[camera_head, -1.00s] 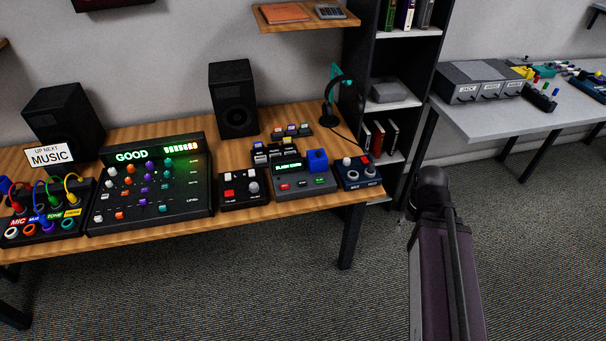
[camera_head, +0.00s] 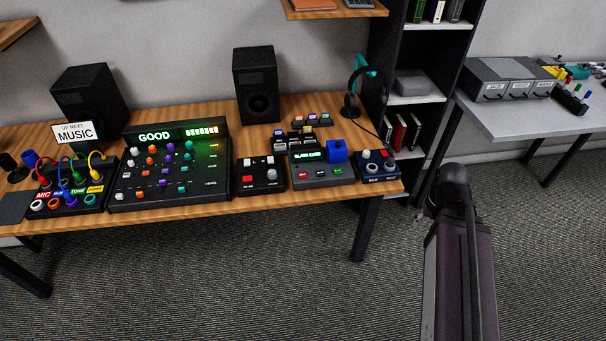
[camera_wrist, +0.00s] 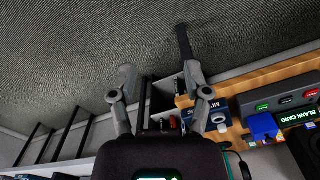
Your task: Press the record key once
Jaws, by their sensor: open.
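The grey recorder (camera_head: 322,182) stands on the wooden desk in the head view, with a lit "BLANK CARD" display (camera_head: 307,155). In the wrist view the recorder (camera_wrist: 284,115) is at the right, partly cut off. My gripper (camera_wrist: 160,88) is open and empty, left of the recorder and apart from it, its fingers spread. The head view hides the gripper.
Right of the recorder is a blue knob box (camera_head: 378,172); left is a small switch box (camera_head: 258,185). A mixer (camera_head: 197,196), speakers, headphones (camera_head: 352,88) and card racks fill the desk. A bookshelf (camera_head: 408,99) and grey table (camera_head: 517,123) stand right. Carpet in front is free.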

